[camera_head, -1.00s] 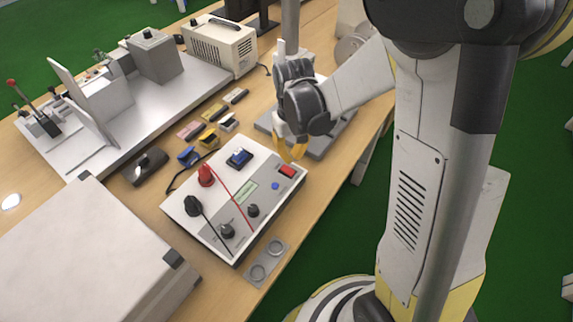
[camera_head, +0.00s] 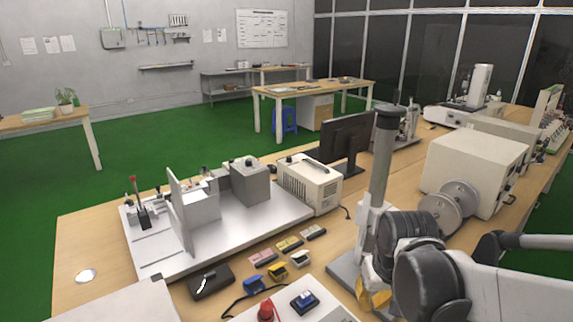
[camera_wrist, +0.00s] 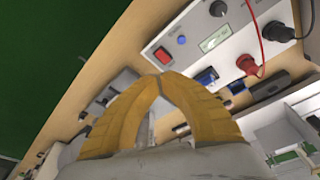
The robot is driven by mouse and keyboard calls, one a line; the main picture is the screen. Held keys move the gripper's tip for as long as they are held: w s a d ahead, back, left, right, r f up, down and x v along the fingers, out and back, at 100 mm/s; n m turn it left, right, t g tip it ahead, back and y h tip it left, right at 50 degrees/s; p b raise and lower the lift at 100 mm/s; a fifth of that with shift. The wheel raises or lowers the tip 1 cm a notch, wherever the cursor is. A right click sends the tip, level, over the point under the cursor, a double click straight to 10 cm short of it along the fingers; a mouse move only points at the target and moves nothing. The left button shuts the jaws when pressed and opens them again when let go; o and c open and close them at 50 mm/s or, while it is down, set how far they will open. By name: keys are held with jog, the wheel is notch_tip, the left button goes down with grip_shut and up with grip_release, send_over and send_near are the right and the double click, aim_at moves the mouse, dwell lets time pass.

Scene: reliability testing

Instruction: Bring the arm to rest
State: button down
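My gripper (camera_head: 373,300) shows low in the head view, to the right of the tester and in front of the stand with the grey column. In the wrist view its two yellow fingers (camera_wrist: 154,78) arch together and their tips meet. Nothing shows held between them. My arm comes in from the right edge of the head view. The white tester box (camera_wrist: 215,38) lies beyond the fingertips in the wrist view; only its top part shows in the head view (camera_head: 330,308).
The grey-column stand (camera_head: 381,160) rises right behind my gripper. A large beige box (camera_head: 472,165) with discs stands to the right. Small coloured blocks (camera_head: 278,271), a beige power unit (camera_head: 311,180) and a metal fixture plate (camera_head: 235,228) are to the left. Green floor (camera_head: 120,150) lies beyond the bench.

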jog(key=s+r+t, duration=0.4)
jog(key=s+r, duration=0.2)
jog(key=s, duration=0.3)
jog(key=shift+r+m+t, duration=0.3)
jog(key=shift+r+m, duration=0.1)
